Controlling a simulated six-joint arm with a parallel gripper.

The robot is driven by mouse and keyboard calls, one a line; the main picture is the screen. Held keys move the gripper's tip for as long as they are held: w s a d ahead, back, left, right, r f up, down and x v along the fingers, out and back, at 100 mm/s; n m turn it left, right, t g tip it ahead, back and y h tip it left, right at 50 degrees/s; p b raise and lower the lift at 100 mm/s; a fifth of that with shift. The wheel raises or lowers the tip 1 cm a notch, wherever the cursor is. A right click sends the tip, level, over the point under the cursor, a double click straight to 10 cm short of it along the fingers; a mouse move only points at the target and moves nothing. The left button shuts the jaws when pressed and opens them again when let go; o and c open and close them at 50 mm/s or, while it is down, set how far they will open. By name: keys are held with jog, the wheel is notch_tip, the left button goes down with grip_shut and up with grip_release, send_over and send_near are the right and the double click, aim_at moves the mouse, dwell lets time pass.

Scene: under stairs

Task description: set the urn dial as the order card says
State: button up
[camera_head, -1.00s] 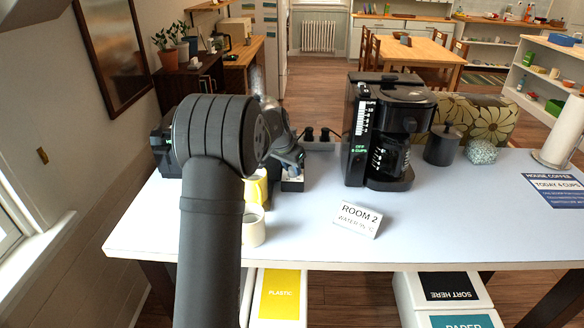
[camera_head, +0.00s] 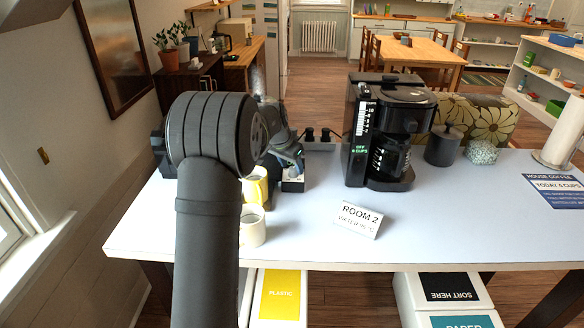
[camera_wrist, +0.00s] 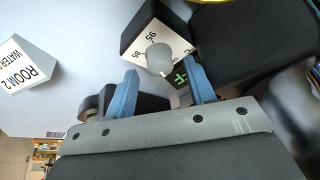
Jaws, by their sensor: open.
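The urn dial is a pale grey round knob (camera_wrist: 159,58) on a small box with a white face (camera_wrist: 150,35) marked 85 and 95. A green lit character shows beside it; the knob's pointer is not clear. The box also shows in the head view (camera_head: 292,184). My gripper (camera_wrist: 158,80) is open, its two blue fingers pointing at the box, with the knob near the gap between their tips. I cannot tell whether they touch it. The order card (camera_head: 357,220) reads ROOM 2 and WATER, with a blurred number before C; it also shows in the wrist view (camera_wrist: 27,66).
A yellow mug (camera_head: 255,186) and a white mug (camera_head: 252,229) stand left of the card, partly behind my arm. A black coffee maker (camera_head: 366,130) stands right of the dial. A dark rounded body (camera_wrist: 245,40) sits close beside the box.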

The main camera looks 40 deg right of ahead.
jog(key=v, duration=1.5)
jog(key=shift+r, duration=0.3)
jog(key=shift+a, duration=0.15)
jog(key=d+f+n, duration=0.1)
jog(key=d+f, duration=0.1)
jog(key=f, duration=0.3)
jog(key=d+f+n+t, duration=0.1)
jog(key=d+f+n, duration=0.1)
jog(key=f, duration=0.3)
jog(key=w+d+f+n, duration=0.1)
jog(key=d+f, duration=0.1)
jog(key=f, duration=0.3)
jog(key=shift+d+f+n+t+y, duration=0.3)
jog(key=shift+d+n+t, duration=0.05)
jog(key=shift+n+t, duration=0.05)
jog(key=c, duration=1)
